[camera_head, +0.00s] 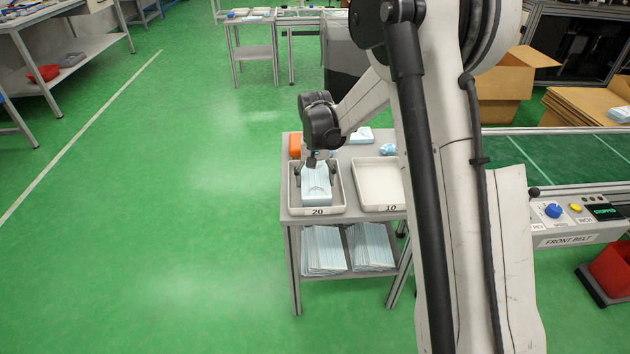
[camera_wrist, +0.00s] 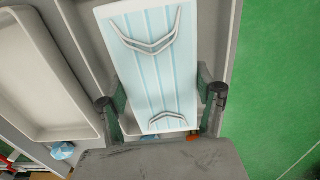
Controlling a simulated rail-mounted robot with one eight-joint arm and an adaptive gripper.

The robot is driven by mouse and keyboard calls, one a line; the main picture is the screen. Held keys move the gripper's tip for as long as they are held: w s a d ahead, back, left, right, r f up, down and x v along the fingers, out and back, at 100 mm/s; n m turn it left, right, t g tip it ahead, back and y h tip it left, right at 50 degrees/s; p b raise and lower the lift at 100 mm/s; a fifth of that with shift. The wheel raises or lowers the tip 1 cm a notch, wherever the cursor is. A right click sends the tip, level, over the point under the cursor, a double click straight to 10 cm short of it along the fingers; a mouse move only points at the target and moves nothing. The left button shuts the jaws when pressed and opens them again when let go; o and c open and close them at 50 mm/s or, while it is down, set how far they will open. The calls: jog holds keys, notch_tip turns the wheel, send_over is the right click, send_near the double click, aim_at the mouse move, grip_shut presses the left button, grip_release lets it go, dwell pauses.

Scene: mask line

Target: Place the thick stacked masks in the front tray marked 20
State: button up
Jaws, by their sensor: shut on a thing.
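The stack of light-blue masks (camera_head: 317,186) is over the tray marked 20 (camera_head: 298,207), within its outline. In the wrist view the stack (camera_wrist: 152,62) lies lengthwise between my two fingers, its top mask showing ear loops. My gripper (camera_head: 315,172) is shut on the stack, one finger on each side; the fingers also show in the wrist view (camera_wrist: 160,102). The tray wall (camera_wrist: 84,40) shows beside the stack in the wrist view. I cannot tell whether the stack touches the tray floor.
The tray marked 10 (camera_head: 378,184) is empty, just right. Behind the trays are an orange object (camera_head: 295,145), a white-and-blue box (camera_head: 361,135) and a crumpled blue item (camera_head: 388,149). Mask piles (camera_head: 323,250) fill the lower shelf. The FRONT BELT panel (camera_head: 566,238) stands at right.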

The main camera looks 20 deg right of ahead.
jog(key=shift+f, duration=0.1)
jog(key=o, duration=1.2)
jog(key=shift+c, duration=0.2)
